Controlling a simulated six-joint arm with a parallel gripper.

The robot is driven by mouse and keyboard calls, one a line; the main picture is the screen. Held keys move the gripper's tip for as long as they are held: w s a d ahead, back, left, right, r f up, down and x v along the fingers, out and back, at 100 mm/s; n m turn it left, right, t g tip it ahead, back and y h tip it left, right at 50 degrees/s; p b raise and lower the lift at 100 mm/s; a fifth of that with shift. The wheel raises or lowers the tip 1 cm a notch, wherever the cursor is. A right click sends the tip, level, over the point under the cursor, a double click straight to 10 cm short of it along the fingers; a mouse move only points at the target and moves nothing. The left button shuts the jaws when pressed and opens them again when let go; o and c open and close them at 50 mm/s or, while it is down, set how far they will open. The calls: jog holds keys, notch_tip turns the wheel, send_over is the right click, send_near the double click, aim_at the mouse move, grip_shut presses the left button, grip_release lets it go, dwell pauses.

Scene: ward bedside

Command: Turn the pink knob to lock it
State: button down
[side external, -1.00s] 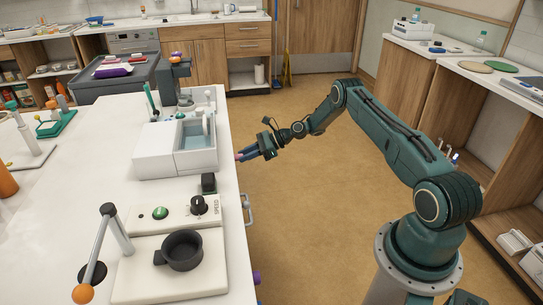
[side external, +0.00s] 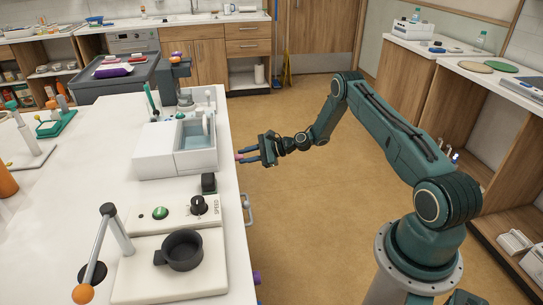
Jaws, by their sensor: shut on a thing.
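A small pink knob (side external: 238,158) shows at the front side of the white counter, just below its edge. My gripper (side external: 246,157) reaches it from the right, and its blue-grey fingers are shut on the knob. The fingers hide most of the knob, so its turned angle cannot be made out.
The white counter (side external: 60,220) carries a white basin unit (side external: 196,145) close to the gripper. A control panel with a black dial (side external: 198,205) and a black cup (side external: 182,250) stand nearer. A metal handle (side external: 248,210) juts from the counter front. The floor (side external: 300,220) beside my arm is clear.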

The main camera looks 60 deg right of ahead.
jog(key=shift+s+f+n+t, duration=0.1)
jog(key=shift+n+t, duration=0.3)
jog(key=shift+n, duration=0.3)
jog(key=shift+h, duration=0.3)
jog(key=c, duration=1.2)
grip_release()
jog(key=v, duration=1.3)
jog(key=shift+s+d, duration=0.2)
jog(key=shift+s, duration=0.15)
